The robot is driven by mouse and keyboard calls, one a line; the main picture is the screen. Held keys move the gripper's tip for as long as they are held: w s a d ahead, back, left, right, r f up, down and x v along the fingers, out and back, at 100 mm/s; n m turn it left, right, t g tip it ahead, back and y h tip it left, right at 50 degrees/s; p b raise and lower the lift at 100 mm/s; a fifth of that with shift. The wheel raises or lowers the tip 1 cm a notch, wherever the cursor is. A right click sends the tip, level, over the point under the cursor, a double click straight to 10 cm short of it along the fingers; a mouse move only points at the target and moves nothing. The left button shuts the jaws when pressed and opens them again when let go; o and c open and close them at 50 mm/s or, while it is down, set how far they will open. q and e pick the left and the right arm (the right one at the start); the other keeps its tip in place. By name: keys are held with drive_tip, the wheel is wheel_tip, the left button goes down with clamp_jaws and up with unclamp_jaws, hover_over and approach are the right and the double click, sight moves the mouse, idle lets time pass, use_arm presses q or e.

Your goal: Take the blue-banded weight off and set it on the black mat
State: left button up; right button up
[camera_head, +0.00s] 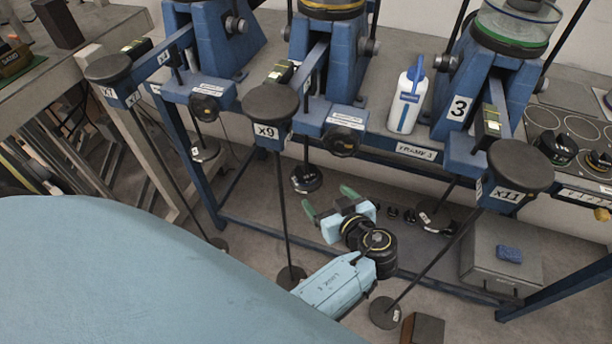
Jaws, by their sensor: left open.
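I cannot make out a blue band on any weight in the head view, nor a black mat. A dark weight (305,180) hangs on a short rod under the middle lever frame. More dark pieces (434,218) hang under the right frame, their bands too small to tell. My left gripper (331,204) has green fingertips spread apart with nothing between them. It is below the middle frame, just right of and below the hanging weight in the picture, apart from it. How far apart in depth I cannot tell. My right gripper is not in view.
A blue lower rail (275,236) crosses behind. A white bottle (407,102) is on the bench. A grey box (488,262) bears a blue sponge-like block (509,254).

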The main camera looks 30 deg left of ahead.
sight(309, 175)
use_arm(q)
drive_tip(key=x, duration=0.7)
drive_tip(key=shift+w+a+f+b, duration=0.1)
drive_tip(key=shift+a+b, duration=0.15)
drive_tip(key=shift+b, duration=0.05)
drive_tip(key=x, duration=0.4)
drive_tip(key=shift+w+a, duration=0.1)
drive_tip(key=shift+w, duration=0.2)
drive_tip(key=shift+w+a+f, duration=0.1)
drive_tip(key=shift+w+a, duration=0.1)
drive_tip(key=shift+a, duration=0.1)
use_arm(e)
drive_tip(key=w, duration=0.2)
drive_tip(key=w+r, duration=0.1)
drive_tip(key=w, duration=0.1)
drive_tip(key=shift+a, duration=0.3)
use_arm(q)
drive_tip(key=c, duration=1.2)
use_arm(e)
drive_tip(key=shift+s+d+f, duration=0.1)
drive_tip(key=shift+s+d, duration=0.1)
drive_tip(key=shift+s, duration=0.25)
